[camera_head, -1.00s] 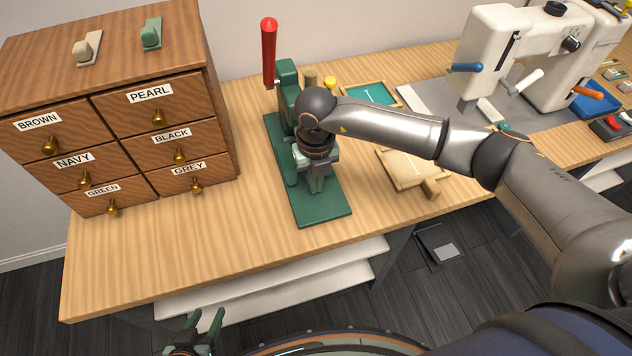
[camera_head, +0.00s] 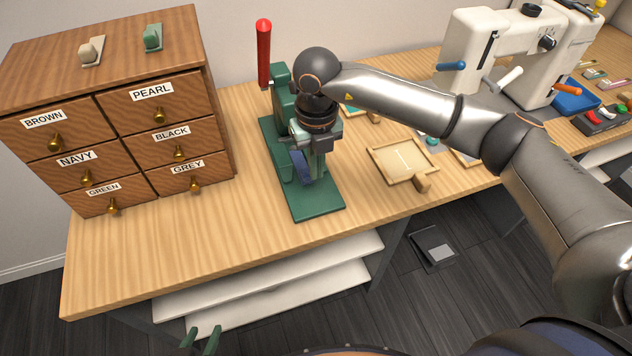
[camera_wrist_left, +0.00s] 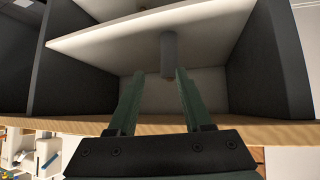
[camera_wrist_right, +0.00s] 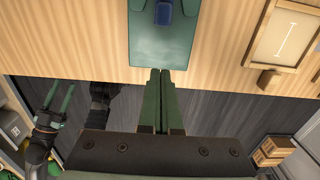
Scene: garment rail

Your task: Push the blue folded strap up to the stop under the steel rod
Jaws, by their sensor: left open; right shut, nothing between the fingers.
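The blue folded strap (camera_head: 301,169) shows in the head view on the green press stand (camera_head: 313,205), just left of my right gripper. In the right wrist view the strap (camera_wrist_right: 163,12) is cut by the top edge, beyond the fingertips and apart from them. My right gripper (camera_head: 319,176) is shut and empty over the stand's base; its fingers also show in the right wrist view (camera_wrist_right: 160,72). The steel rod and the stop cannot be made out; my right arm covers part of the stand. My left gripper (camera_head: 206,338) is open and empty, below the table's front edge.
A drawer cabinet (camera_head: 125,125) stands left of the stand, with bare tabletop between. A red lever (camera_head: 264,55) rises at the stand's back. A wooden frame (camera_head: 402,161) lies to its right, and a white sewing machine (camera_head: 490,50) stands further right. White shelves (camera_head: 270,270) sit under the table.

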